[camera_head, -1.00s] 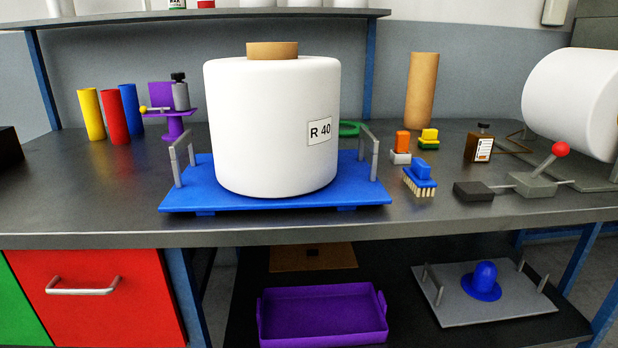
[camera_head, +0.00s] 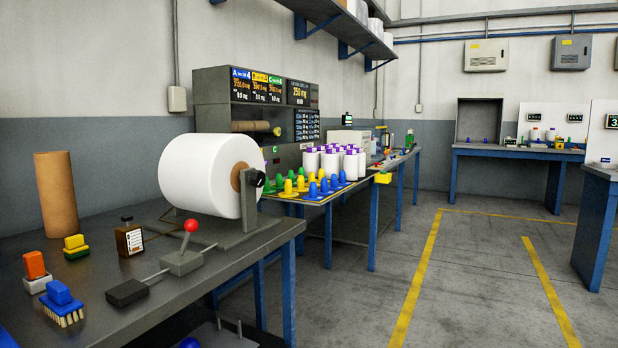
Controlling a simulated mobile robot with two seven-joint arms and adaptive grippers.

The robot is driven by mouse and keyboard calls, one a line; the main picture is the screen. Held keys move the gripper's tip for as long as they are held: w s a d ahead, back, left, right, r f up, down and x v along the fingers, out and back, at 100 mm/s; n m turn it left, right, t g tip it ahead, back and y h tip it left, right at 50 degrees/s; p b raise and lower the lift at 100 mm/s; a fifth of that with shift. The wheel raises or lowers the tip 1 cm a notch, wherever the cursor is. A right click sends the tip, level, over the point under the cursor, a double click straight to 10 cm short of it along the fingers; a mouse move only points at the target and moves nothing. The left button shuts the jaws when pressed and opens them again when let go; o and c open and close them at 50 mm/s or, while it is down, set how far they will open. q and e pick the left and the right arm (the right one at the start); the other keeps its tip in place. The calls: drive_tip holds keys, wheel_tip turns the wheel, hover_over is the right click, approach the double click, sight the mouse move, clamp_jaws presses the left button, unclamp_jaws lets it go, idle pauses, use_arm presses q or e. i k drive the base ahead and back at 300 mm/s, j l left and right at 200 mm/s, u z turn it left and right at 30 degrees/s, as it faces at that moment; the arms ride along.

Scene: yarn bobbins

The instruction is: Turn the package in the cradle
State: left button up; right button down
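A large white yarn package (camera_head: 203,172) lies on its side in a grey cradle (camera_head: 236,236) at the right end of the dark workbench. Its brown core end and a black knob (camera_head: 257,178) face right. A grey lever box (camera_head: 181,261) with a red ball handle (camera_head: 191,225) stands on the bench in front of the package. A rod links it to a dark block (camera_head: 127,291). Neither of my grippers shows in the view.
A brown tube (camera_head: 56,194), a small bottle (camera_head: 129,238) and several brushes, one of them blue (camera_head: 61,302), stand on the bench at left. Beyond, a second bench holds white bobbins (camera_head: 333,160) and coloured cones. The floor (camera_head: 480,285) at right is open, with yellow lines.

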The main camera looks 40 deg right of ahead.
sight(214, 174)
drive_tip(key=z, duration=0.85)
